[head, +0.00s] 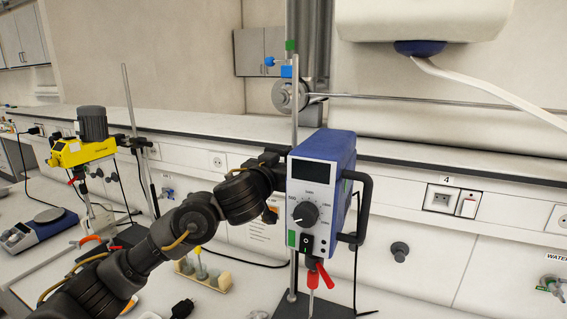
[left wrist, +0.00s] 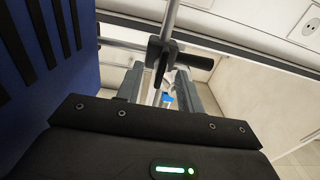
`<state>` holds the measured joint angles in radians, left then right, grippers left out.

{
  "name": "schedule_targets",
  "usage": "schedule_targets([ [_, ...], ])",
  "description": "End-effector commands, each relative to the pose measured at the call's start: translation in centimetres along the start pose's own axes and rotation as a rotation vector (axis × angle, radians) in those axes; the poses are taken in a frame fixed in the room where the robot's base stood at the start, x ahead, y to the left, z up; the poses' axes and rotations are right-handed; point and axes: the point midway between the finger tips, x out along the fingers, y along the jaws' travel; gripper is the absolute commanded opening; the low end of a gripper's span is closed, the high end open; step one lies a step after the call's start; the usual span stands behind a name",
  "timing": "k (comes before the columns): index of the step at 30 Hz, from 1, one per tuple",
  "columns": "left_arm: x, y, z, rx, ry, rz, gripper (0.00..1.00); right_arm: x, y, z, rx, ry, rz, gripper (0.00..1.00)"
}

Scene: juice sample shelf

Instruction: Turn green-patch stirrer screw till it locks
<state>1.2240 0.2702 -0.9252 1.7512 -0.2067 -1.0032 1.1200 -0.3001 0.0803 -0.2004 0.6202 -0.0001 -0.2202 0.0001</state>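The blue stirrer (head: 325,180) has a white front panel with a dial and a small green patch (head: 291,238) at its lower left. It hangs on an upright metal rod (head: 294,110). My left arm reaches in from the left, and its gripper is hidden behind the stirrer in the head view. In the left wrist view a black clamp (left wrist: 155,52) with a dark screw handle (left wrist: 194,61) sits on the rod. My left gripper's two grey fingers (left wrist: 158,88) are apart, just short of the clamp; contact cannot be told. My right gripper is out of view.
A yellow stirrer (head: 83,150) stands on its own rod at the left, near a blue hotplate (head: 40,228). A rack with vials (head: 203,275) is on the bench. A black handle (head: 362,210) sticks out from the stirrer's right side. A wall ledge runs behind.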

Motion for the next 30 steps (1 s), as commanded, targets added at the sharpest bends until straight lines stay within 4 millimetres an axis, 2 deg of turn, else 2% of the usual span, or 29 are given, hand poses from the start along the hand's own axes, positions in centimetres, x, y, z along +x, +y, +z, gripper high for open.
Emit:
schedule_targets([
  [1,0.0,0.0,0.0,0.0,0.0,0.0,0.37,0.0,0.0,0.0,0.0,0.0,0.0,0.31],
  [9,0.0,0.0,0.0,0.0,0.0,0.0,0.02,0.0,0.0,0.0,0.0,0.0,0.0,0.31],
  [10,0.0,0.0,0.0,0.0,0.0,0.0,0.0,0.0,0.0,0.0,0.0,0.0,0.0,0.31],
  [20,0.0,0.0,0.1,0.034,0.0,0.0,0.0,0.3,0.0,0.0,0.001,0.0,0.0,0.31],
  [30,0.0,0.1,0.3,0.253,0.0,0.0,0.0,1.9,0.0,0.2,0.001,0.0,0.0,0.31],
])
